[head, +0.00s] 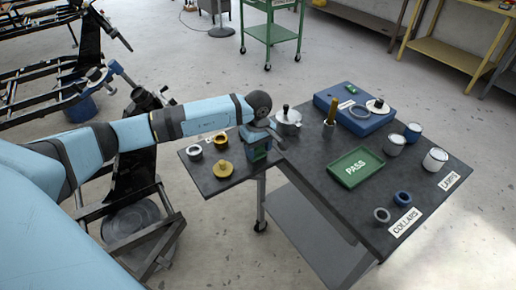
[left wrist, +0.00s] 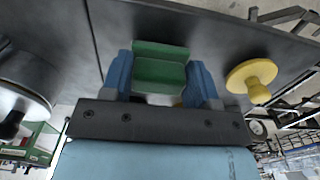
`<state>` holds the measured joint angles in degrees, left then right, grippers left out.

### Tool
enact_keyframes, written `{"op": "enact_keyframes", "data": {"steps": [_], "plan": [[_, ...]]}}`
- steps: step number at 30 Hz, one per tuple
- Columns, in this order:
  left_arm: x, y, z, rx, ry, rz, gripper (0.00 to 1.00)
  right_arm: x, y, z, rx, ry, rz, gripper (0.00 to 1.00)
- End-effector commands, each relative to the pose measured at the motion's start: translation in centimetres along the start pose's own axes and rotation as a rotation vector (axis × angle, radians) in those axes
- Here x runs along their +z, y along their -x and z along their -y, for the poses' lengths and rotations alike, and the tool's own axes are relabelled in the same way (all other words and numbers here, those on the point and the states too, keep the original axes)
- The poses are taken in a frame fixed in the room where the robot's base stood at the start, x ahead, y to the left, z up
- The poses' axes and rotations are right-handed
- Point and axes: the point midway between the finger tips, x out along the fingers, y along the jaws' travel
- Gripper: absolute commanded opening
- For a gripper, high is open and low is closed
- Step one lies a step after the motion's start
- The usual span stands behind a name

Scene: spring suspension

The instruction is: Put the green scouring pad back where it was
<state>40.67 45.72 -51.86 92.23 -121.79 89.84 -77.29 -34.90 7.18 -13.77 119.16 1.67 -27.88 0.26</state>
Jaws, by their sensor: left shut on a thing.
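The green scouring pad (left wrist: 160,72) is between the two blue fingers of my left gripper (left wrist: 162,85) in the left wrist view. The gripper is shut on it. In the head view my left gripper (head: 257,150) is over the right part of the small dark side shelf (head: 205,180), close to the main table's edge. The pad shows there only as a small green patch below the wrist, and I cannot tell whether it touches the shelf. My right gripper is in neither view.

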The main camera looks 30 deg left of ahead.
Motion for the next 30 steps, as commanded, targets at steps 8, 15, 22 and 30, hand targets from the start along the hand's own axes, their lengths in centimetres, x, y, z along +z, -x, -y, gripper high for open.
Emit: {"op": "enact_keyframes", "data": {"steps": [8,15,22,30], "plan": [[-0.1,-0.2,0.0,0.002,0.000,-0.001,0.33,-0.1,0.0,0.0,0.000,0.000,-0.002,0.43],[-0.1,-0.4,0.0,0.001,0.000,-0.001,0.80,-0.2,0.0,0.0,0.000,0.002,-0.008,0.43],[-0.1,-0.4,0.0,0.001,0.000,-0.001,0.80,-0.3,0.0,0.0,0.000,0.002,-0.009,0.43],[-0.1,2.5,-0.1,0.005,-0.001,-0.004,0.80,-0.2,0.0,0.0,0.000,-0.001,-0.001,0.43]]}}
